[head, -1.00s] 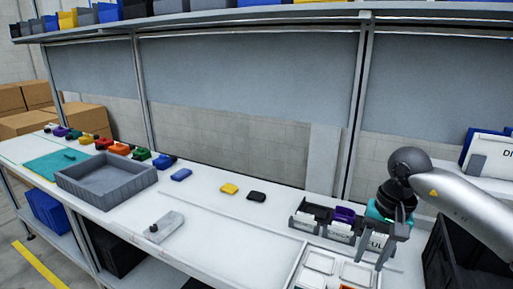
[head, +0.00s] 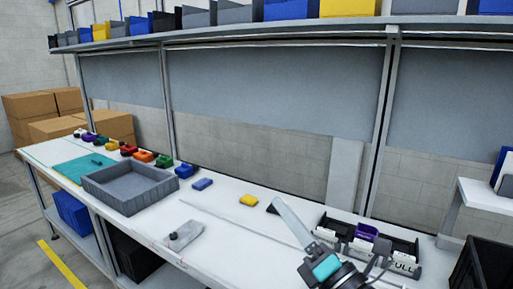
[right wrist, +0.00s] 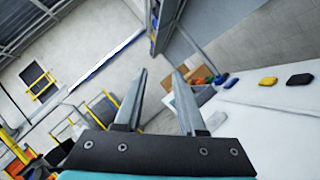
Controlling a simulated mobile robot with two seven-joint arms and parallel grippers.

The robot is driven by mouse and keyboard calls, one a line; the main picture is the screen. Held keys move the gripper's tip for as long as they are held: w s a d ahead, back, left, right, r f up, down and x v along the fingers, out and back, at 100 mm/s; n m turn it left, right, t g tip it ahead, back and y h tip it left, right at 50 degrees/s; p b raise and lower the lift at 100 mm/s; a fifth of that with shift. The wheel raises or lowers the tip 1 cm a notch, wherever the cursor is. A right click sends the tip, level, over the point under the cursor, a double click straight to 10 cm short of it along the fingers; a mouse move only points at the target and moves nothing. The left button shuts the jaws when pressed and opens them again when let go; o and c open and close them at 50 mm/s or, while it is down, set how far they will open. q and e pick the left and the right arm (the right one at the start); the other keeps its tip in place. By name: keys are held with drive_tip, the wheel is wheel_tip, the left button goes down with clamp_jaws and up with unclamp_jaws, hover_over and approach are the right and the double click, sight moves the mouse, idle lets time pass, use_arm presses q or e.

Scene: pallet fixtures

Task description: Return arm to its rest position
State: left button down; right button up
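My right gripper (head: 292,222) is at the bottom of the head view, in front of the workbench. Its teal-banded wrist is low and a grey finger points up and left across the bench. In the right wrist view the two fingers of the right gripper (right wrist: 160,76) stand apart with nothing between them. My left gripper is in neither view.
The white workbench (head: 225,225) carries a grey tray (head: 127,205), a teal mat (head: 70,172), a grey fixture (head: 184,235), a yellow block (head: 249,200) and a blue block (head: 202,184). Small labelled bins (head: 335,229) stand right of the gripper. A black crate (head: 487,265) is at lower right.

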drive_tip(key=s+d+f+m+g+h, duration=0.2)
drive_tip(key=d+f+m+h, duration=0.5)
drive_tip(key=m, duration=0.4)
drive_tip(key=s+d+f+m+g+h, duration=0.2)
drive_tip(key=s+d+f+m+h, duration=0.15)
drive_tip(key=f+m+h, duration=0.45)
drive_tip(key=s+f+m+g+y, duration=0.3)
drive_tip(key=s+f+m+g, duration=1.05)
drive_tip(key=s, duration=0.65)
wheel_tip(320, 180, down, 26)
drive_tip(key=s+n+t+b, duration=0.1)
drive_tip(key=s+n+b, duration=0.1)
drive_tip(key=s+d+f, duration=0.2)
drive_tip(key=s+f, duration=1.1)
drive_tip(key=s, duration=0.1)
drive_tip(key=shift+s+d+g+b, duration=0.3)
drive_tip(key=shift+s+d+g, duration=0.05)
drive_tip(key=shift+s+g, duration=0.1)
